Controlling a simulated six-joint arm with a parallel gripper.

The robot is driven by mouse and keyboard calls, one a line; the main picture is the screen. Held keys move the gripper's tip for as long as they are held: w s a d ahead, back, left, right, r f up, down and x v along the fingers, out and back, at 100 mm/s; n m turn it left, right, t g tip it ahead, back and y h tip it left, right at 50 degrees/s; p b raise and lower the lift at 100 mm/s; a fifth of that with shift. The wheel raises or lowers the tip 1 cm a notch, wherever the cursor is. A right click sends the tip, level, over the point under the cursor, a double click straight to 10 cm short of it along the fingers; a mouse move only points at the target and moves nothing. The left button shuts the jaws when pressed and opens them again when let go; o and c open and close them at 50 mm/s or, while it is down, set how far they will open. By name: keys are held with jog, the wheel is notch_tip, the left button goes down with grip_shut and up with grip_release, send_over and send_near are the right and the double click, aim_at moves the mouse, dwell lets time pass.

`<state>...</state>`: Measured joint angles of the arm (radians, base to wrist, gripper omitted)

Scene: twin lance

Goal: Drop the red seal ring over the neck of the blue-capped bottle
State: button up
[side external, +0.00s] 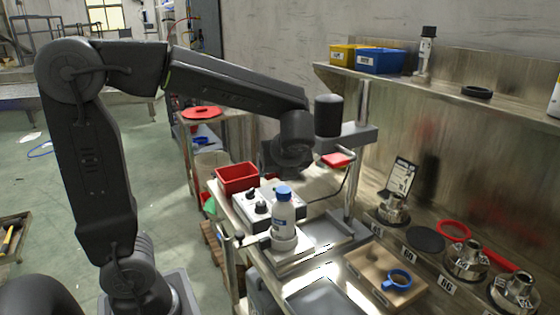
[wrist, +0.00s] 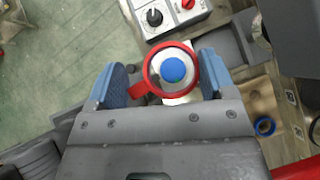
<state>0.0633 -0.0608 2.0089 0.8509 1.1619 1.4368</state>
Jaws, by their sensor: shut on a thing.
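The blue-capped bottle (side external: 284,222) stands upright on a small stand at the front of the bench. Its blue cap also shows in the wrist view (wrist: 173,70). My gripper (wrist: 161,72) is above the bottle, its two blue fingers either side of the red seal ring (wrist: 151,61). It is shut on the ring, whose tab points to the left finger. Seen from above, the ring frames the cap and white shoulder. In the side view no red ring shows around the bottle, and the held ring cannot be made out there. The height gap is hard to judge.
A grey control box with knobs (side external: 253,208) and a red bin (side external: 237,178) stand close beside the bottle. A wooden tray with a blue ring (side external: 398,279) lies to the right.

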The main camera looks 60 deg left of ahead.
aim_at(279, 190)
jog(key=shift+f, duration=1.7)
jog(key=shift+f, duration=1.25)
dwell(0.9)
jog(key=o, duration=0.8)
jog(key=shift+o, duration=0.2)
jog(key=v, duration=1.4)
jog(key=shift+s+f, duration=0.1)
